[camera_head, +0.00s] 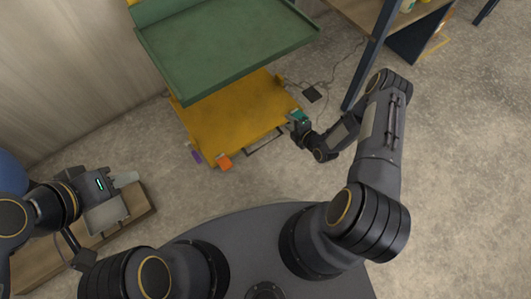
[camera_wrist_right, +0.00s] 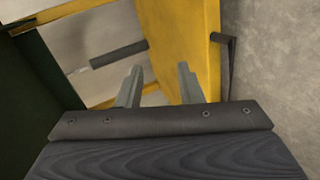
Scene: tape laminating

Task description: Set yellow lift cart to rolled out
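The yellow lift cart (camera_head: 225,123) stands on the floor at the upper middle of the head view. A green tray (camera_head: 225,50) is above its yellow deck and hides part of it. My right gripper (camera_head: 296,117) is at the deck's right edge in the head view. In the right wrist view its two fingers (camera_wrist_right: 160,84) are apart with nothing between them. A dark grey bar (camera_wrist_right: 118,54) lies beyond the fingertips, and a yellow panel (camera_wrist_right: 185,45) is behind the right finger. My left gripper (camera_head: 122,187) is over a wooden box, away from the cart; its opening is unclear.
The wooden box (camera_head: 138,211) is at the lower left. An orange block (camera_head: 225,162) and a purple piece (camera_head: 196,157) are at the cart's front corner. Cables and a small black box (camera_head: 312,93) lie right of the cart.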

